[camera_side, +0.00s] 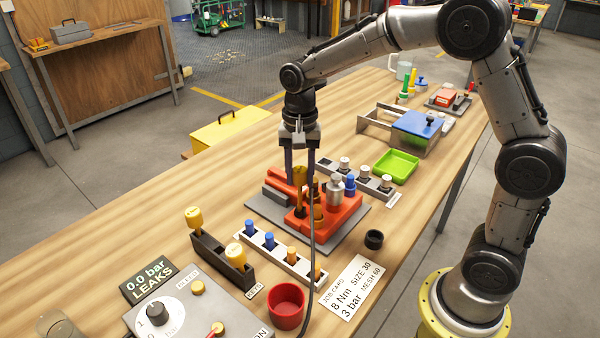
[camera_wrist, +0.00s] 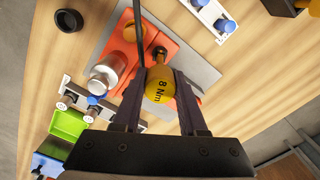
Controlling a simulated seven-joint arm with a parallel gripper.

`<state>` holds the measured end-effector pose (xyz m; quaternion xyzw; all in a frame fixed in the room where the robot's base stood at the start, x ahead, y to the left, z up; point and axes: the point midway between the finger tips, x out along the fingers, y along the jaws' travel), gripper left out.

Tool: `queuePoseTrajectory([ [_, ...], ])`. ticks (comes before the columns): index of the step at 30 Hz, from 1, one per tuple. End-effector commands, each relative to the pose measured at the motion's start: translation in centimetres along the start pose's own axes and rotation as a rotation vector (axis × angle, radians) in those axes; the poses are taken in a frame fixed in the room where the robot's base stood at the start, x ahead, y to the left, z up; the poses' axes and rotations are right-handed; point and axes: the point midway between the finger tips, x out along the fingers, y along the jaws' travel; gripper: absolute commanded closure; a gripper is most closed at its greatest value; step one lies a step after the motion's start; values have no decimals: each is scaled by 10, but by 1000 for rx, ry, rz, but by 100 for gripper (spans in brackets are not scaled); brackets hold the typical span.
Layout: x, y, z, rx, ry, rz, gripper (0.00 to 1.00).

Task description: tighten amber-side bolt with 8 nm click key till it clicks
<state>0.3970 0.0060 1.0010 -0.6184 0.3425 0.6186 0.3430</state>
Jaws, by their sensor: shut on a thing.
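My gripper (camera_side: 300,175) points down over the red block (camera_side: 348,218) and is shut on an amber key. The key's round amber head (camera_wrist: 160,86), marked "8 Nm", sits between the fingers in the wrist view. Its dark shaft (camera_wrist: 158,54) reaches down to the red block; whether it is seated on a bolt is hidden. A silver cylinder (camera_side: 335,190) stands upright on the block, with a blue-topped part (camera_side: 350,183) beside it and an amber part (camera_side: 318,213) in front. The job card (camera_side: 352,287) reads 8 Nm, size 30, 3 bar, mesh 60.
A dark holder (camera_side: 222,262) with two amber-headed keys and a rack (camera_side: 285,257) of blue and amber pieces stand in front. A display (camera_side: 147,279) reads 0.0 bar LEAKS. A red bowl (camera_side: 287,305), black cup (camera_side: 374,239) and green tray (camera_side: 397,166) are nearby. A dark cable hangs past my gripper.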

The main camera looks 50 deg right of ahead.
Motion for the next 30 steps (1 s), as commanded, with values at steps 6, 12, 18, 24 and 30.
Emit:
queuePoseTrajectory([
  [6, 2, 0, 0, 0, 0, 0, 100],
  [12, 5, 0, 0, 0, 0, 0, 100],
  [18, 7, 0, 0, 0, 0, 0, 100],
  [24, 9, 0, 0, 0, 0, 1, 100],
  [30, 11, 0, 0, 0, 0, 1, 100],
])
